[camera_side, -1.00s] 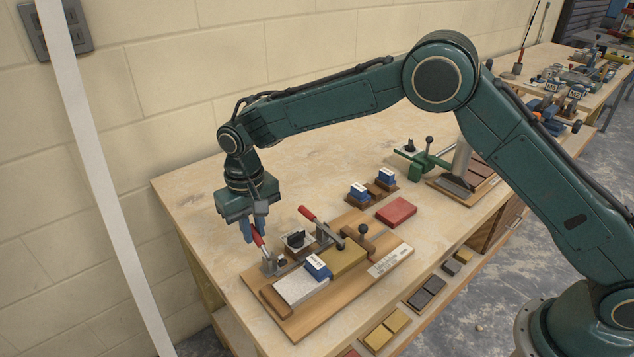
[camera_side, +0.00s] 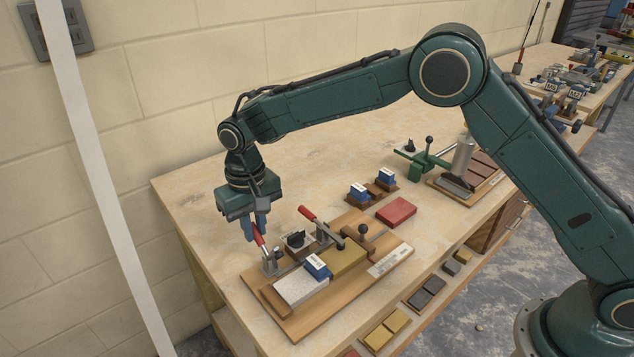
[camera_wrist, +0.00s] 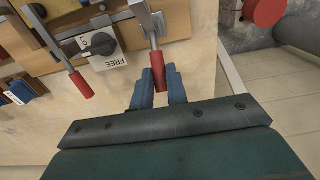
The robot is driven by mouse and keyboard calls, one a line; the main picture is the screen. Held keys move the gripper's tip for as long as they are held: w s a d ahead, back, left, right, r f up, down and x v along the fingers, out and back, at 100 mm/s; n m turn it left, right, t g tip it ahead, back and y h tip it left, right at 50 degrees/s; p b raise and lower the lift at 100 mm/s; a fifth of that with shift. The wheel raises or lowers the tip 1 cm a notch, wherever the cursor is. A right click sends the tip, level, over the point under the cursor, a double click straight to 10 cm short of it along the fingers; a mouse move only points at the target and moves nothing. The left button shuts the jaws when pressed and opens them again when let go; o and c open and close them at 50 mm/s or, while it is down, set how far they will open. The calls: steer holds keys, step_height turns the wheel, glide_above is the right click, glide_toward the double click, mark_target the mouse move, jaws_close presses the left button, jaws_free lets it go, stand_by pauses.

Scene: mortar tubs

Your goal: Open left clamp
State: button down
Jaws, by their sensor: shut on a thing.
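The left clamp (camera_side: 271,264) stands at the left end of a wooden fixture board, with its red handle (camera_side: 259,236) raised steeply. My gripper (camera_side: 255,228) is shut on that handle from above. The second clamp has a red handle (camera_side: 307,213), tilted and free, which also shows in the wrist view (camera_wrist: 82,87). The fingers partly hide the upper part of the gripped handle in the side view.
A black knob (camera_side: 296,239) sits between the clamps; its label reads "FREE" in the wrist view (camera_wrist: 117,60). A grey block (camera_side: 300,289), a blue block (camera_side: 318,267) and a yellow block (camera_side: 347,258) lie on the board (camera_side: 335,303). A red block (camera_side: 397,211) lies behind it.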

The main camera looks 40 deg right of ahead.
mark_target(257, 232)
steer(key=shift+s+r, duration=0.15)
steer(key=shift+r, duration=0.05)
steer(key=shift+s+r, duration=0.2)
steer(key=shift+r, duration=0.05)
stand_by(0.4)
steer(key=c, duration=1.4)
jaws_free()
steer(key=shift+o, duration=0.2)
steer(key=shift+r, duration=3.5)
